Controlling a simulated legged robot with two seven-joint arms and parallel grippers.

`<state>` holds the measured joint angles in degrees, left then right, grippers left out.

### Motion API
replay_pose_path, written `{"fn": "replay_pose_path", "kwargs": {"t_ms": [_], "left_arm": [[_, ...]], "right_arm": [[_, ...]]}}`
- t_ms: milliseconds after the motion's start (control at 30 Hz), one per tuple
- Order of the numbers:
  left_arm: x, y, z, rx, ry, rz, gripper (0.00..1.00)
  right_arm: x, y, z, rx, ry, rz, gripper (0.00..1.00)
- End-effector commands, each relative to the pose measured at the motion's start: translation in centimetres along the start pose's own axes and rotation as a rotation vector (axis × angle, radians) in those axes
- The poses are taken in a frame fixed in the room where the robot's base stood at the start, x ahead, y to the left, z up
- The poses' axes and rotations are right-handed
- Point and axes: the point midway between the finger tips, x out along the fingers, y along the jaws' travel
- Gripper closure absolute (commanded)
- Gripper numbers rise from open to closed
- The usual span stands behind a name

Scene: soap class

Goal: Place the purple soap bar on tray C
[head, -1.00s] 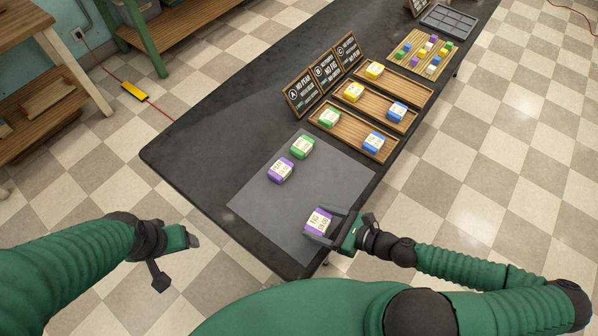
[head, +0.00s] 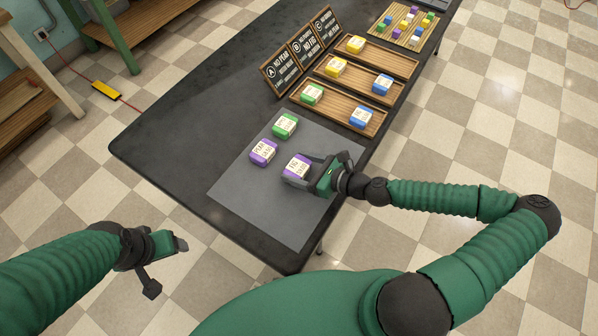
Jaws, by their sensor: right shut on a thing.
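My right gripper (head: 300,170) is shut on a purple soap bar (head: 297,165) with a pale label, over the grey mat (head: 265,205); I cannot tell how far above the mat it is. A second purple soap bar (head: 263,152) lies on the mat just left of it. My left gripper (head: 166,265) is open and empty, off the table's front left.
A green soap (head: 285,125) lies on the mat's far side. Tray A (head: 336,113) and tray B (head: 358,85) lie between the mat and tray C, each with soaps at both ends. Upright signs stand along the trays' left ends. A board of small coloured blocks (head: 410,25) lies beyond.

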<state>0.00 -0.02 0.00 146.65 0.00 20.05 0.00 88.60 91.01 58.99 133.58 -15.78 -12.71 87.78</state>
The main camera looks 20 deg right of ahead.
Motion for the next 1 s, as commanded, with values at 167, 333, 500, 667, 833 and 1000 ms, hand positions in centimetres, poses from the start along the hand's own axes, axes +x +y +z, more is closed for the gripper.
{"fn": "replay_pose_path", "kwargs": {"t_ms": [167,333,500,667,833,1000], "left_arm": [[0.5,0.0,0.1,0.000,-0.001,0.000,0.29],[0.5,0.0,0.1,0.000,-0.001,0.000,0.29],[0.5,0.0,0.1,0.000,-0.001,0.000,0.29],[0.5,0.0,0.1,0.000,-0.001,0.000,0.29],[0.3,0.0,0.1,0.000,-0.001,0.000,0.29],[-0.1,0.0,0.0,0.000,-0.001,0.000,0.29]], "right_arm": [[0.6,0.0,-1.5,0.000,-0.001,0.001,0.72],[0.6,0.0,-1.6,0.000,0.000,0.000,0.21],[0.6,0.0,-1.5,0.000,0.000,0.000,0.06],[0.6,0.0,-1.5,0.000,0.000,0.000,0.06],[-0.3,-0.1,-1.5,-0.001,0.001,-0.002,0.06],[-4.0,-0.2,-1.4,0.003,0.001,-0.006,0.06]]}}
